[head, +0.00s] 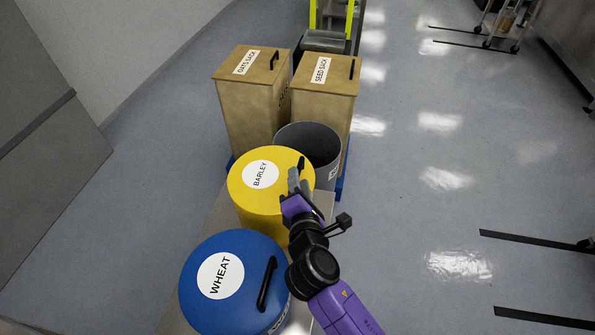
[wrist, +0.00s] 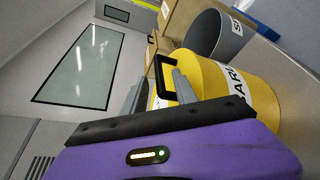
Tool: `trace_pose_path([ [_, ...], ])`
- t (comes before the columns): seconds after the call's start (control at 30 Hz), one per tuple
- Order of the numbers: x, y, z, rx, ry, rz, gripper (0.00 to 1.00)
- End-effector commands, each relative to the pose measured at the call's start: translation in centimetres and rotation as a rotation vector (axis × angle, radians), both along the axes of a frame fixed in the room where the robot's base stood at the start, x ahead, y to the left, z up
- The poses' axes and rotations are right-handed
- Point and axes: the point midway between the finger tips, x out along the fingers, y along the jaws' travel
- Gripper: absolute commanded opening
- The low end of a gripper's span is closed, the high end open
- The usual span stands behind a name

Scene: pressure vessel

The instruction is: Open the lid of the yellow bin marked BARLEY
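The yellow bin (head: 245,186) has a round lid with a white BARLEY label and is closed. Its black handle (head: 301,164) stands at the lid's right edge. In the wrist view the handle (wrist: 165,68) shows as a black loop on the yellow bin (wrist: 212,78). My gripper (head: 295,180) is beside the bin's right edge, close to the handle. In the wrist view its two grey fingers (wrist: 157,90) are spread apart, with the handle appearing between or just beyond them. I cannot tell whether a finger touches it. Nothing is held.
A blue WHEAT bin (head: 200,308) stands nearer. An open grey bin (head: 318,145) stands behind the yellow one, with brown OATS SACK (head: 246,95) and SEED SACK (head: 325,105) boxes beyond. Open floor (head: 430,200) lies to the right.

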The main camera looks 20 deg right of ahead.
Motion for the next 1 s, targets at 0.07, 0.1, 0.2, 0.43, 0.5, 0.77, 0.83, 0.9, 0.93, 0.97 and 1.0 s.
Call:
trace_pose_path([
  [0.07,1.2,-0.4,-0.2,0.001,-0.001,-0.001,0.34],
  [0.1,1.7,-0.6,-0.4,0.001,0.001,-0.001,0.34],
  [0.2,2.7,-0.9,-0.6,0.000,0.000,0.000,0.34],
  [0.43,3.6,-1.2,-0.8,0.001,0.001,-0.001,0.34],
  [0.5,3.6,-1.2,-0.8,0.002,-0.001,0.000,0.34],
  [0.77,3.6,-1.2,-0.8,0.002,0.000,0.000,0.07],
  [0.83,3.6,-1.1,-0.8,0.002,-0.001,0.001,0.00],
  [0.9,3.6,-1.1,-0.8,0.002,-0.001,0.001,0.00],
  [0.93,3.6,-1.1,-0.8,0.003,-0.001,0.002,0.00],
  [0.97,3.6,-1.1,-0.8,0.003,-0.002,0.002,0.00],
  [1.0,3.6,-1.1,-0.8,0.003,-0.002,0.002,0.00],
])
